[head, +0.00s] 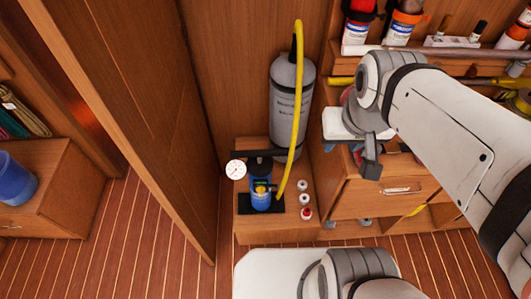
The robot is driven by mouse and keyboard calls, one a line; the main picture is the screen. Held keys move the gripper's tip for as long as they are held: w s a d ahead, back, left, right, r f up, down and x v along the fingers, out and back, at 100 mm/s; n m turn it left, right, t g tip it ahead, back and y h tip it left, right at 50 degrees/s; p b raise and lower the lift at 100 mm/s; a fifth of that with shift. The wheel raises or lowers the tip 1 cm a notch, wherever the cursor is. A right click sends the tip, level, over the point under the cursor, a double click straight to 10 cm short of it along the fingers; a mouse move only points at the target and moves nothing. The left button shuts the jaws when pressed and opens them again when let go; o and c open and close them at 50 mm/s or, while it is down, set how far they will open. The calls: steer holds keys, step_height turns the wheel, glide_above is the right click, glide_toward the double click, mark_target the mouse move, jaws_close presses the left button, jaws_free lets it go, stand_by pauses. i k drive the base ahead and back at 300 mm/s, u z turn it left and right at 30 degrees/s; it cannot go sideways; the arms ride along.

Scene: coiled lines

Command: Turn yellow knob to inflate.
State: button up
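A small yellow knob (262,188) shows on the front of a blue pump-like unit (260,201). The unit stands on a dark base on a low wooden box. A grey cylinder (284,113) stands behind it, and a yellow hose (298,90) runs from the cylinder's top down beside the unit. A white round gauge (236,169) sits at the unit's upper left. My gripper (370,165) is right of the unit and apart from the knob, in front of the drawer cabinet. Its fingers are small and dark here, and their opening is unclear.
Several small white and red caps (304,198) stand right of the unit. A wooden drawer cabinet (350,198) is close on the right, below a shelf with bottles (399,30). A wooden door (165,110) stands at left. The striped floor (130,240) is clear at front left.

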mark_target(260, 189)
steer(key=z, duration=0.95)
steer(key=k, duration=1)
steer(key=u, duration=1)
steer(key=i, duration=1)
steer(key=u, duration=0.15)
steer(key=k, duration=0.2)
steer(key=u, duration=0.4)
